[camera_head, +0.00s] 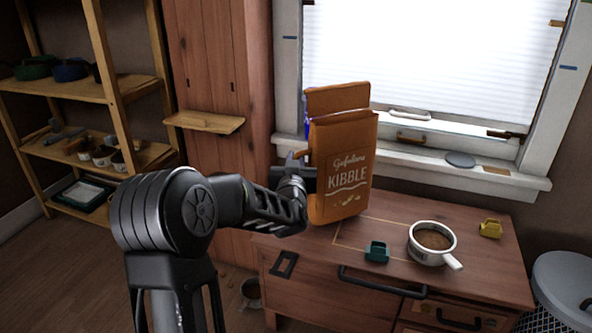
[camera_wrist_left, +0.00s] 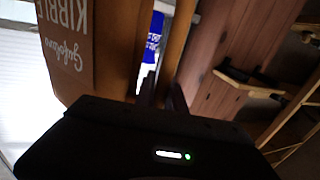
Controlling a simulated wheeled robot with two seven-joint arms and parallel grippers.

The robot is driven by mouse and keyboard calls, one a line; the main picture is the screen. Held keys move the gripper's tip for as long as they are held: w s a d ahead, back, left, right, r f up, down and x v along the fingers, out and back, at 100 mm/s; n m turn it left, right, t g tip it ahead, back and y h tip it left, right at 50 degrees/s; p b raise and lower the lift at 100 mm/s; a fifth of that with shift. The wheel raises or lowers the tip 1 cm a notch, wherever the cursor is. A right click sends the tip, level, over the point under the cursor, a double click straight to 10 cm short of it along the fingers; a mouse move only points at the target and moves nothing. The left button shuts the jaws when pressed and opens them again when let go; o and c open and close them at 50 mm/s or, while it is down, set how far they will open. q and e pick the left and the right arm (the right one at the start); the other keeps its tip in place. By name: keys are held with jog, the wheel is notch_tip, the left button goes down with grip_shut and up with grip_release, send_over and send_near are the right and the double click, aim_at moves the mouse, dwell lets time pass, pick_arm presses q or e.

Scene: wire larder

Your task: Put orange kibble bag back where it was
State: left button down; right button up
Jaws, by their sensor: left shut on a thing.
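The orange kibble bag (camera_head: 345,165) is upright, tilted slightly, over the left part of the wooden cabinet top in the head view. Whether its base touches the top, I cannot tell. My left gripper (camera_head: 306,178) is at the bag's left side and shut on it. In the left wrist view the bag (camera_wrist_left: 108,45) fills the upper left, its lettering upside down, with the fingers of my left gripper (camera_wrist_left: 160,92) partly dark below it. A blue item (camera_wrist_left: 152,40) shows behind the bag's edge. My right gripper is not in view.
On the cabinet top (camera_head: 385,212) stand a white cup of brown contents (camera_head: 433,242), a teal clip-like item (camera_head: 377,251) and a yellow one (camera_head: 490,228). A window sill (camera_head: 430,155) is behind. A small wooden ledge (camera_head: 205,122) juts out at left. A wire bin (camera_head: 565,285) stands at right.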

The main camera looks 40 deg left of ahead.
pick_arm(q)
jog(key=shift+f, duration=1.15)
jog(key=shift+f+b, duration=0.1)
jog(key=shift+b, duration=0.2)
jog(key=c, duration=1.8)
grip_release()
jog(key=shift+f, duration=0.15)
jog(key=shift+c, duration=0.2)
jog(key=o, duration=0.4)
jog(key=shift+o, duration=0.2)
jog(key=p+v, duration=0.2)
jog(key=v, duration=1)
